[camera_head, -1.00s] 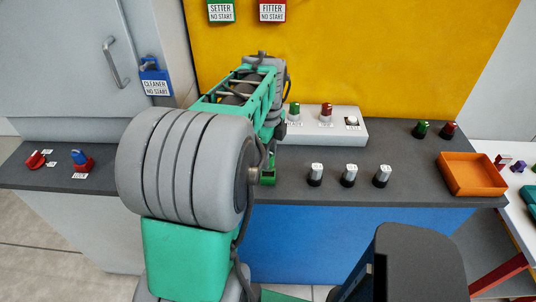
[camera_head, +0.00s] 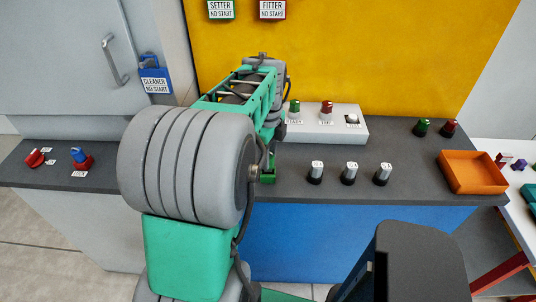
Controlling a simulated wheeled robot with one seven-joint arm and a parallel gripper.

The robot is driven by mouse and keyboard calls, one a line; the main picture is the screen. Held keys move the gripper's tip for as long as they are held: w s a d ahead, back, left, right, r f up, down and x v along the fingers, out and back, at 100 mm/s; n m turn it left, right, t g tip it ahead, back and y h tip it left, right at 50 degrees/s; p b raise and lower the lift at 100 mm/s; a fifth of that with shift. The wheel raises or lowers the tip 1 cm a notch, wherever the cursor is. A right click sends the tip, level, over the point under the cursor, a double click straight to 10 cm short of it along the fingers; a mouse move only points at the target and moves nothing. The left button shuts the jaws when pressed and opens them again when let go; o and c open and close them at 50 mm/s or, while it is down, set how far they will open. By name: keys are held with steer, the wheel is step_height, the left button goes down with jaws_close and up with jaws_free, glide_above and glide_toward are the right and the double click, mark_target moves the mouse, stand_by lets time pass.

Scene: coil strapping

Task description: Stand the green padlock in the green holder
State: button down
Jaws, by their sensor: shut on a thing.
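My gripper (camera_head: 270,146) points down over the bench behind my large grey elbow, which hides much of it. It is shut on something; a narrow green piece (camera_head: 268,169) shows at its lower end. I cannot tell whether this piece is the green padlock or part of the green holder, or whether it touches the bench. A green-edged plate marked SETTER NO START (camera_head: 220,10) is on the yellow wall, cut off by the top edge.
The dark bench (camera_head: 400,160) carries a white panel (camera_head: 345,136) with knobs, several silver-topped knobs (camera_head: 349,172) and an orange tray (camera_head: 478,173). Red and blue controls (camera_head: 80,160) stand at left.

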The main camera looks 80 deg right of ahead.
steer(key=shift+f+b, duration=0.7)
steer(key=shift+f, duration=0.65)
steer(key=c, duration=1)
jaws_free()
